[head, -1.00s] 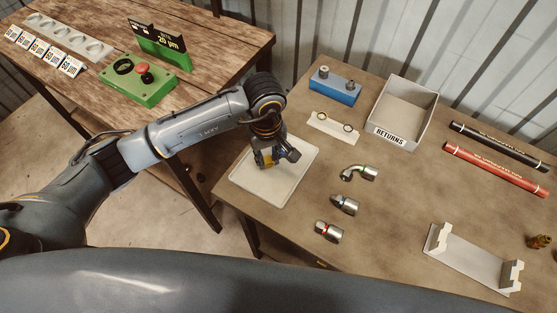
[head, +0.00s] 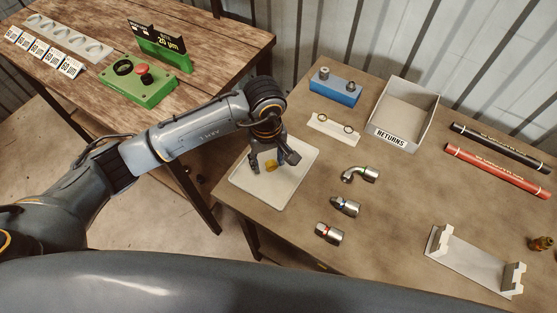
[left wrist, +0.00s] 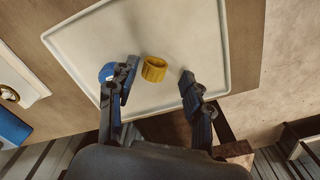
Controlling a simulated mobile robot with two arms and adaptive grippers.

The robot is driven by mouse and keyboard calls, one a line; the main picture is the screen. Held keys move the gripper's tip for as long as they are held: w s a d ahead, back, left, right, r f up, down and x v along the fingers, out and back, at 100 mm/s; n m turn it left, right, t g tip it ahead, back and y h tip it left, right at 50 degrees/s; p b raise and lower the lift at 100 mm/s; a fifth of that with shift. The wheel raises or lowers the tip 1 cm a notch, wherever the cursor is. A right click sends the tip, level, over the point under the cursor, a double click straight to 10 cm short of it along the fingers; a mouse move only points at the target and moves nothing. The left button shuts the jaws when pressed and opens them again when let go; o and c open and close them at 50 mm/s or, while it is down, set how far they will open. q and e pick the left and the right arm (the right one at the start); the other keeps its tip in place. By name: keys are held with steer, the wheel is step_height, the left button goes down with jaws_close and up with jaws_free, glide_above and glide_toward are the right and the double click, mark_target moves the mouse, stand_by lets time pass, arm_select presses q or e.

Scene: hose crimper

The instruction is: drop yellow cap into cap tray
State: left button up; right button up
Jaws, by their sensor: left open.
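The cap tray (head: 292,183) is a shallow white tray at the near left corner of the right table. It also fills much of the left wrist view (left wrist: 195,30). The yellow cap (head: 271,167) is over the tray's area, between my spread fingers and clear of both in the left wrist view (left wrist: 154,69). I cannot tell if it rests on the tray floor or is just above it. My left gripper (head: 274,164) is open above the tray. A round blue thing (left wrist: 107,72) shows beside one finger, partly hidden. My right gripper is not in view.
Metal hose fittings (head: 345,205) lie right of the tray. A white strip with rings (head: 333,128), a blue block (head: 335,88) and the RETURNS bin (head: 402,108) stand behind. A white cradle (head: 470,262) and two hoses (head: 497,170) are further right.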

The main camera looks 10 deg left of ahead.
arm_select(q)
step_height(320, 180, up, 12)
steer(key=shift+f, duration=0.25)
stand_by(0.4)
